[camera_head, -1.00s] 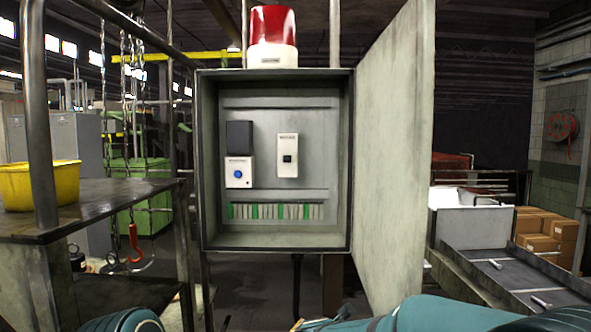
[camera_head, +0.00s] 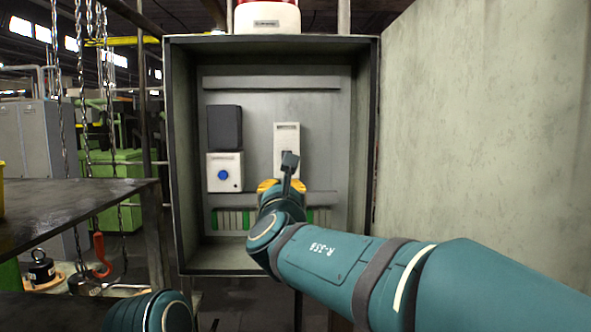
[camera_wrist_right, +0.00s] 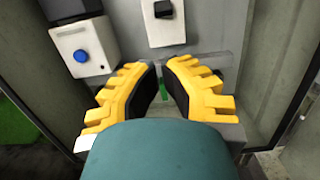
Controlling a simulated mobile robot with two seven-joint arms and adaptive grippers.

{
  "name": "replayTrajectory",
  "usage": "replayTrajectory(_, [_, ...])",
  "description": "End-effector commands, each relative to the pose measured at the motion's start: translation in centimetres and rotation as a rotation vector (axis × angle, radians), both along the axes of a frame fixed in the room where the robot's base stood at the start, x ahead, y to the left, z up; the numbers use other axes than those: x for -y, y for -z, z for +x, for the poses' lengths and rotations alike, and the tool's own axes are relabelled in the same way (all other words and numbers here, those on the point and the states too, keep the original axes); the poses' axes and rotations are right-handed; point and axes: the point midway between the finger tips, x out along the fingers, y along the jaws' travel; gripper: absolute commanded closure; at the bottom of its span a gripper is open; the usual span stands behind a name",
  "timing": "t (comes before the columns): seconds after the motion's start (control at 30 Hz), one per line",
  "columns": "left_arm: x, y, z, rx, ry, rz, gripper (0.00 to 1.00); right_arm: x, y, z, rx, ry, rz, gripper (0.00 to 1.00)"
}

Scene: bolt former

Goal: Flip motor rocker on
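The white switch plate (camera_head: 287,136) is mounted on the back panel inside the open cabinet. The rocker's position cannot be told. My right gripper (camera_wrist_right: 161,68) has yellow fingers with black pads, parted by a narrow gap with nothing between them. In the head view the right gripper (camera_head: 283,185) is just below the plate, apparently in front of the panel. My left gripper is out of view.
A white box with a blue button (camera_head: 223,175) sits left of the plate, under a dark box (camera_head: 225,127). Green and grey terminals (camera_head: 231,219) run below. The cabinet door (camera_head: 480,130) stands open at right. A dark table (camera_head: 75,212) is at left.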

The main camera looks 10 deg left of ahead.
Motion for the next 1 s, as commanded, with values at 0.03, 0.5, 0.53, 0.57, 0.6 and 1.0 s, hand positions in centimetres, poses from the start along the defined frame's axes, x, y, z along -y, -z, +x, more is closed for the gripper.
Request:
replayTrajectory(0.03, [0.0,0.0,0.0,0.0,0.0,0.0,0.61,-0.1,-0.3,-0.1,0.007,0.0,-0.002,1.0])
replayTrajectory(0.5, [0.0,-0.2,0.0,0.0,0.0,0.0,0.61,-0.2,-0.5,0.5,0.009,0.001,-0.003,1.0])
replayTrajectory(0.53, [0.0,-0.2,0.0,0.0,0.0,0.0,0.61,-0.3,-0.5,0.8,0.009,0.001,-0.004,1.0])
replayTrajectory(0.57, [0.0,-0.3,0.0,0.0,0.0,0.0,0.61,-0.4,-0.6,1.2,0.009,0.002,-0.003,1.0])
replayTrajectory(0.6, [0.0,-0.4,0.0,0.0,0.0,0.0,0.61,-0.6,-0.6,1.7,0.009,0.001,-0.004,1.0])
replayTrajectory(1.0, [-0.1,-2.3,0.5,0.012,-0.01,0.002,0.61,-2.3,-1.7,7.7,0.01,0.001,-0.004,1.0])
